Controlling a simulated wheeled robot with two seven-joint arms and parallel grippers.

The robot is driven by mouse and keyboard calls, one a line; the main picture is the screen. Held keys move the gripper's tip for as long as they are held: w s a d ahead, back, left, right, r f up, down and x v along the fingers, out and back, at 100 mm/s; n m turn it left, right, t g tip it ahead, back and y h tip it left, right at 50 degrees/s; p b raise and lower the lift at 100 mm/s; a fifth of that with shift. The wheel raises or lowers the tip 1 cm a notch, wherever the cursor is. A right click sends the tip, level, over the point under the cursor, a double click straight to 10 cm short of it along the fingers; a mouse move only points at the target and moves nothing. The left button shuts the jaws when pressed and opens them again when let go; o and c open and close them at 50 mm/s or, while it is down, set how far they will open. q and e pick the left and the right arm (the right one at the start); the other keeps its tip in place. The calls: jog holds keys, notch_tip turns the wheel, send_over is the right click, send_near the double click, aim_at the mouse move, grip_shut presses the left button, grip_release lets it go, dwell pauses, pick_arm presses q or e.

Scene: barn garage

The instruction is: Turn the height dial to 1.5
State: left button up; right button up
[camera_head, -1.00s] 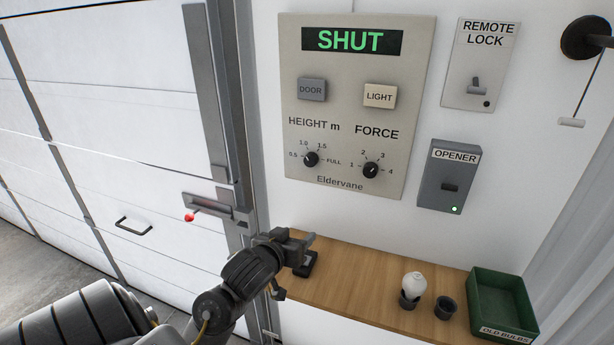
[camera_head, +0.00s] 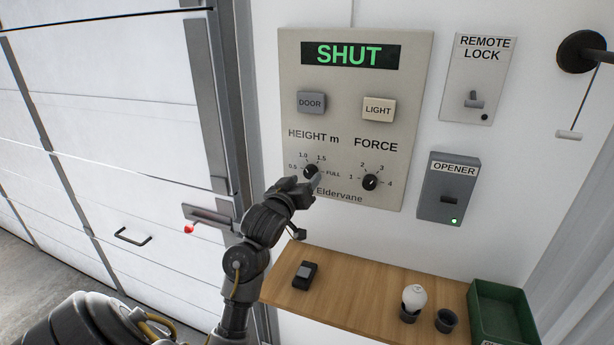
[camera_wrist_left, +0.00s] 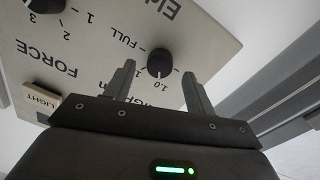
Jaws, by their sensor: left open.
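The height dial (camera_head: 311,171) is a small black knob on the beige Eldervane panel, under HEIGHT m, with labels 0.5, 1.0, 1.5 and FULL around it. In the left wrist view the dial (camera_wrist_left: 160,62) lies between the two open fingers, ahead of them. A small light mark shows on the dial's side toward the 1.0 label; I cannot tell the exact setting. My left gripper (camera_head: 316,180) is open just below and in front of the dial, and no contact is clear. It also shows in the left wrist view (camera_wrist_left: 158,72). My right gripper is not in view.
The force dial (camera_head: 370,182) sits close to the right. Above are the DOOR button (camera_head: 311,102), LIGHT button (camera_head: 378,109) and display reading SHUT (camera_head: 350,55). A wooden shelf (camera_head: 350,294) below holds a dark device, cups, a white bulb and a green bin.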

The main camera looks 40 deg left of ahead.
aim_at(310, 172)
pick_arm(q)
jog(key=shift+x, duration=1)
jog(key=shift+w, duration=0.3)
jog(key=shift+c, duration=0.4)
jog(key=c, duration=0.9)
